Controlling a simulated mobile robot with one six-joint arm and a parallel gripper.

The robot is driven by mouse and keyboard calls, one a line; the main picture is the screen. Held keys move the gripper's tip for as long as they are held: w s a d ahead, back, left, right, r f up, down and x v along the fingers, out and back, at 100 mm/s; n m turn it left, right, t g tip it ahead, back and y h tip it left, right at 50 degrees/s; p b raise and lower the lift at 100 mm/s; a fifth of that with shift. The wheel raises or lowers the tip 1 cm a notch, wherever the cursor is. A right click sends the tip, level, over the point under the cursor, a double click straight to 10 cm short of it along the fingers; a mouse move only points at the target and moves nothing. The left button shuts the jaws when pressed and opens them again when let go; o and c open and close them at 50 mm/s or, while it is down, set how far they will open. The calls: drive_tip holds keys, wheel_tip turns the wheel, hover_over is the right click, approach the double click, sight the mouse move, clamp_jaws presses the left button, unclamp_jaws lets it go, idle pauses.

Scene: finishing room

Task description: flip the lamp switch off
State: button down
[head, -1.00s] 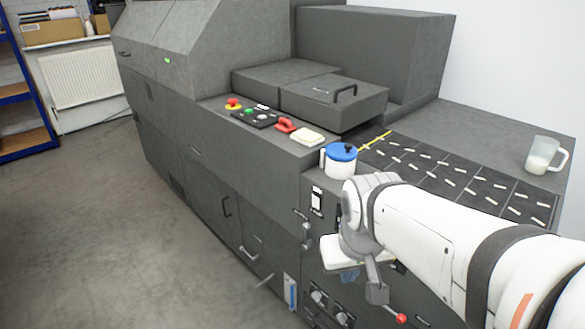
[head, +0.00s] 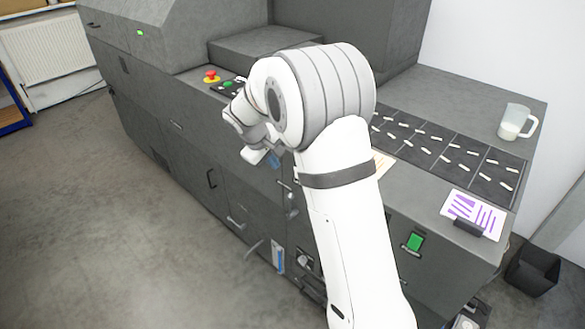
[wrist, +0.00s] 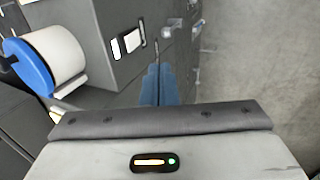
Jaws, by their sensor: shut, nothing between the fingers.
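A switch with a pale face in a dark surround (wrist: 131,41) is on the grey machine front in the wrist view. It may be the lamp switch; its label and position cannot be read. In the head view my arm hides it. My gripper (wrist: 160,88) shows as blue fingers in the wrist view, shut and empty. Its tips are close to the grey front, right of and below the switch; contact cannot be told. In the head view my gripper (head: 273,160) shows only partly, under my wrist.
Floor at the left is clear.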

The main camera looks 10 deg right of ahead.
idle(0.3)
drive_tip(key=w+d+f+p, duration=0.3)
drive_tip(key=d+f, duration=0.3)
drive_tip(key=f, duration=0.2)
drive_tip(key=shift+w+d+f, duration=0.3)
drive_tip(key=shift+w, duration=0.6)
drive_tip(key=shift+w+d+r, duration=0.15)
drive_tip(key=shift+w+d, duration=0.05)
drive_tip(key=shift+d, duration=0.1)
